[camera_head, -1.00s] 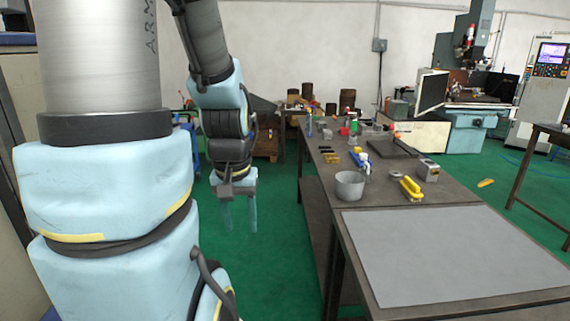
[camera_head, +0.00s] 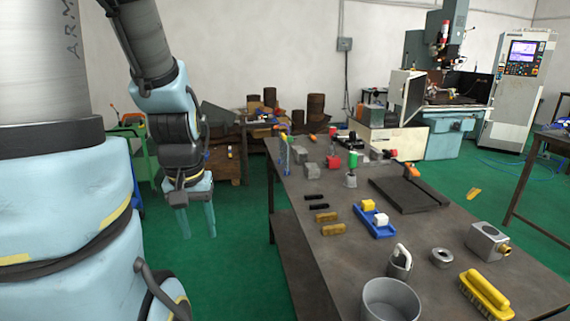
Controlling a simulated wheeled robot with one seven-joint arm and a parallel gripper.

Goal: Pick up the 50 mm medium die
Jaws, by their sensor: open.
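My gripper (camera_head: 198,222) hangs open and empty at the left, over the green floor, clear of the table's left edge. I cannot tell for sure which thing is the 50 mm medium die. A short grey ring (camera_head: 442,256) lies further right and nearer. Grey blocks (camera_head: 310,169) stand towards the far end. No die size can be read from here.
The dark table (camera_head: 345,266) also carries a grey cup (camera_head: 390,298), a padlock-like piece (camera_head: 399,262), a yellow brush (camera_head: 485,294), a grey box with a brass fitting (camera_head: 487,241), brass-coloured bars (camera_head: 333,229) and a dark plate (camera_head: 408,194). Green floor is free left of the table.

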